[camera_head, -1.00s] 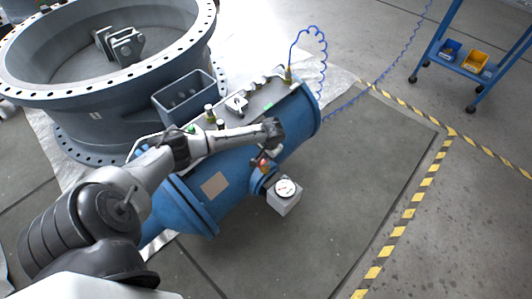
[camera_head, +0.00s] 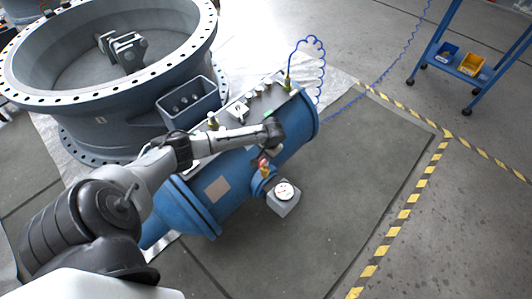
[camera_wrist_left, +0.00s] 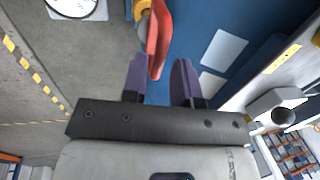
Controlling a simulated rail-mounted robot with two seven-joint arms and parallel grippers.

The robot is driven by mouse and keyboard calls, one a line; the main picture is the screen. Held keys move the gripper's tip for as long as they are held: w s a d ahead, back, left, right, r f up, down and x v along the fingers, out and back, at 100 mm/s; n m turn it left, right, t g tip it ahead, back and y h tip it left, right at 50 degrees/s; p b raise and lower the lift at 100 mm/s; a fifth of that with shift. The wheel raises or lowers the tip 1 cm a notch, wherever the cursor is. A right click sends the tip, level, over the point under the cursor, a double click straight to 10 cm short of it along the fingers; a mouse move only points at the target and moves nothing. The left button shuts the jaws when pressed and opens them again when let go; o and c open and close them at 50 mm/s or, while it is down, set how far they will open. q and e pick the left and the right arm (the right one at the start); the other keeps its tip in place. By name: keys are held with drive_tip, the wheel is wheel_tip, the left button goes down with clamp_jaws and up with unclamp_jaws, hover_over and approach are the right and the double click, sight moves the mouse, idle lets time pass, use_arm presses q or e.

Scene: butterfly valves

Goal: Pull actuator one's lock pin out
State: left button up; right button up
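The blue cylindrical actuator (camera_head: 235,175) lies beside the big grey valve ring. A red lever-like part (camera_wrist_left: 158,40) with a yellow fitting (camera_wrist_left: 143,10) shows in the left wrist view; I cannot tell whether it is the lock pin. My left gripper (camera_wrist_left: 161,82) is open, its dark purple fingers apart. The red part's lower end reaches between the fingertips, closer to the left-hand finger; no grip on it shows. In the head view the red part (camera_head: 262,163) is small, just below my wrist. My arm covers part of the actuator's top. My right gripper is not in view.
The grey flanged valve body (camera_head: 110,120) stands at the upper left. A white round gauge on a grey block (camera_head: 284,199) sits just right of the red part. A blue coiled hose (camera_head: 320,62) rises behind the actuator. A blue cart (camera_head: 440,50) stands far right.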

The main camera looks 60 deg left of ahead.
use_arm(q)
drive_tip(key=shift+o, duration=1)
drive_tip(key=shift+f, duration=0.1)
wheel_tip(320, 180, up, 14)
drive_tip(key=d+p, duration=0.2)
drive_tip(key=p, duration=0.3)
drive_tip(key=shift+w+d+f, duration=0.2)
drive_tip(key=shift+w+d, duration=0.1)
drive_tip(key=shift+w, duration=0.05)
